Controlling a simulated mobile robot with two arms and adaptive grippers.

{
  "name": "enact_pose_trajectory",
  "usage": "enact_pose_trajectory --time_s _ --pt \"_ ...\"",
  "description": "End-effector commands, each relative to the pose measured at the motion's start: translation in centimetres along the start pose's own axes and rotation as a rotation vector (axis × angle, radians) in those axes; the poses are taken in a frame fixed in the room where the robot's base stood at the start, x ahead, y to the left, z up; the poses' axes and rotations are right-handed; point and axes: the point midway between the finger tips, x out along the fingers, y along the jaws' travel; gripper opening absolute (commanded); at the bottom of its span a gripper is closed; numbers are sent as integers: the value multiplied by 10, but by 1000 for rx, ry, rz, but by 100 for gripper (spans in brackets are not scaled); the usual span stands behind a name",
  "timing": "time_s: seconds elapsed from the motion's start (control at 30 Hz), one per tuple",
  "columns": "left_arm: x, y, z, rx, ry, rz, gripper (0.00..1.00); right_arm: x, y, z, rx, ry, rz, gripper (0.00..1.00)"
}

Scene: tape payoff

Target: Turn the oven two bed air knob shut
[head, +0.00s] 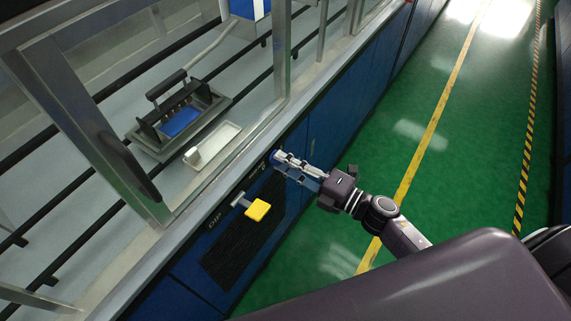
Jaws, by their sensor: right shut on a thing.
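My right gripper (290,168) reaches in from the lower right to the dark blue front panel of the machine. My left gripper does not show.
A yellow pad (257,210) on a metal bracket sticks out of the panel, left of my gripper and below it. A black vent grille (241,246) lies under it. A framed clear guard (95,130) stands over the bench. The green floor (455,180) at right is clear.

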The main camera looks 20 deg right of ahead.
Motion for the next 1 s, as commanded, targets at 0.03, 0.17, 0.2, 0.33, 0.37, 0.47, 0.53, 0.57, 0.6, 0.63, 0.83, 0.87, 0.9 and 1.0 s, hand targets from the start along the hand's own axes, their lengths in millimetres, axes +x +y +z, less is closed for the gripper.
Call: enact_pose_trajectory --time_s 0.03,0.17,0.2,0.33,0.37,0.47,0.53,0.57,0.6,0.63,0.83,0.87,0.9,1.0 --pt "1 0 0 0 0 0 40 -1 -2 0 -10 1 -4 0" --pt "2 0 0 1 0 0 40 -1 -2 0 -25 0 -4 0" --pt "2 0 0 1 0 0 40 -1 -2 0 -28 0 -4 0" --pt "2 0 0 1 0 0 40 -1 -2 0 -31 0 -4 0" --pt "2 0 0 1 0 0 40 -1 -2 0 -31 1 -4 0" --pt "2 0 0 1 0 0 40 -1 -2 -1 -31 1 -4 0" --pt "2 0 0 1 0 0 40 -1 -2 -1 -30 1 -4 0" --pt "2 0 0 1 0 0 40 -1 -2 -1 -30 1 -4 0" --pt "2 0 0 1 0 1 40 -1 -2 -1 -30 1 -4 25" --pt "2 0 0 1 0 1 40 -1 -2 -1 -30 1 -4 28" --pt "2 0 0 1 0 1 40 0 -1 0 -29 1 -2 39" --pt "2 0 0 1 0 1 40 0 -1 0 -29 0 -2 39" --pt "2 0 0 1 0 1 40 0 -1 0 -29 0 -2 39" --pt "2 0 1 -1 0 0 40 -1 -1 0 -29 0 -2 39"
